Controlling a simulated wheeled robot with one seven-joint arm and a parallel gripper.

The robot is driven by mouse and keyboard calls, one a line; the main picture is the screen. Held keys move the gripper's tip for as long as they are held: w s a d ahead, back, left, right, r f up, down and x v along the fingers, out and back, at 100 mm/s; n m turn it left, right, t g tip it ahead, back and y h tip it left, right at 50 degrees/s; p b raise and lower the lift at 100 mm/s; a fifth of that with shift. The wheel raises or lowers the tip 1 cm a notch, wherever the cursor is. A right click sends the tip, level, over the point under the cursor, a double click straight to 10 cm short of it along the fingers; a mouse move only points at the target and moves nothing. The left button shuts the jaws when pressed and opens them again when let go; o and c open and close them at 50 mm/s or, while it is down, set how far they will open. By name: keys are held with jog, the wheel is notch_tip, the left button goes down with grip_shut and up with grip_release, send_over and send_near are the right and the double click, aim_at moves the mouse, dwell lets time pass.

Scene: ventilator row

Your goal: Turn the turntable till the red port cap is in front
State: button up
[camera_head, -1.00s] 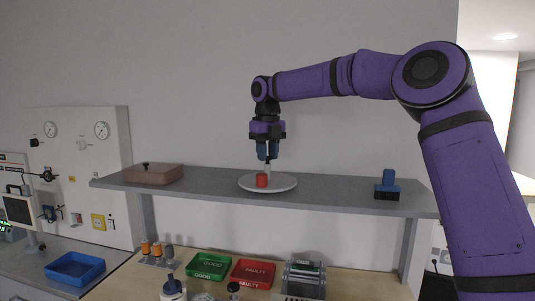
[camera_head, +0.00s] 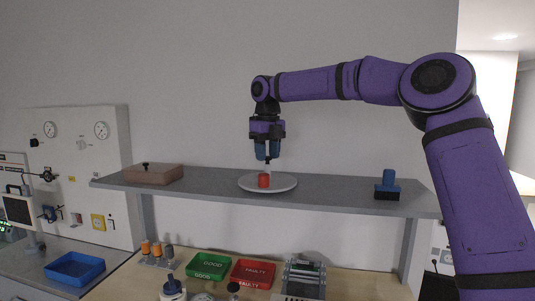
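The turntable (camera_head: 284,186) is a round white disc on the grey shelf. The red port cap (camera_head: 264,180) stands on it, toward the near side and slightly left of the disc's middle. A thin pale upright piece (camera_head: 268,166) shows just behind the cap, below my gripper. My gripper (camera_head: 267,158) points straight down above the turntable, behind and above the cap. Its blue fingers are close together over the pale piece; whether they touch or grip it is too small to tell.
Below are a green tray (camera_head: 208,266), a red tray (camera_head: 253,273) and a blue tray (camera_head: 75,269). The shelf beside the turntable is clear.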

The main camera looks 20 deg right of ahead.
aim_at(268, 157)
jog(key=shift+o, duration=0.8)
notch_tip(268, 157, up, 11)
jog(key=shift+f, duration=0.15)
